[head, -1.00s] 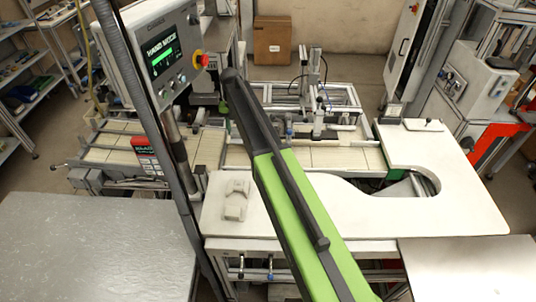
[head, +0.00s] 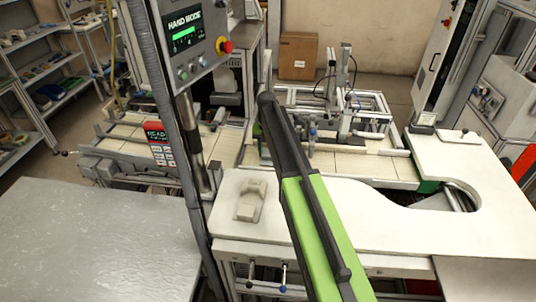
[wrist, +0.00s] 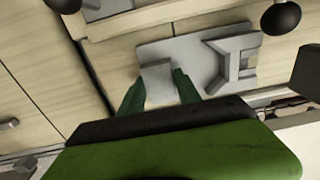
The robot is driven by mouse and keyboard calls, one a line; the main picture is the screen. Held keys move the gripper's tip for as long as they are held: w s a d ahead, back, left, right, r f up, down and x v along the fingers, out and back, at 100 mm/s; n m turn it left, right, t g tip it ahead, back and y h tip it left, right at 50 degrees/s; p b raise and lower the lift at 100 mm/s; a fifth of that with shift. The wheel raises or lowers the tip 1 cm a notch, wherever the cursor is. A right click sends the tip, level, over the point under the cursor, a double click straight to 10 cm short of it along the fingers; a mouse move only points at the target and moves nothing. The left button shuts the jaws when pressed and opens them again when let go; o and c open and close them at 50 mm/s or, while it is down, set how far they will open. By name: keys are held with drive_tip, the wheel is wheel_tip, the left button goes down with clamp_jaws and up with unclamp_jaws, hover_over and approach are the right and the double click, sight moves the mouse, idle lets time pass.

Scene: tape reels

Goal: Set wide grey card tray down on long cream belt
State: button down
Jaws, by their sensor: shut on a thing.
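In the wrist view my gripper (wrist: 157,80) has its two green fingers closed on a grey block at the near edge of the wide grey card tray (wrist: 185,48). The tray is a flat plate with a raised forked piece on its right side. The long cream belt (wrist: 35,85) shows as pale panels with dark seams below the tray; I cannot tell whether they touch. In the head view the belt (head: 365,166) runs behind the white table, and my arm hides the tray and most of the gripper.
A pale fixture (head: 250,201) sits on the white table (head: 350,215). A metal frame (head: 335,105) stands over the belt, and a control panel post (head: 190,130) rises left of my arm. Dark round knobs (wrist: 281,17) are close to the tray in the wrist view.

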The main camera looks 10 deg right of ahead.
drive_tip(key=shift+a, duration=0.1)
drive_tip(key=shift+f, duration=0.2)
drive_tip(key=c, duration=0.9)
unclamp_jaws()
drive_tip(key=shift+o, duration=0.2)
drive_tip(key=shift+r, duration=0.15)
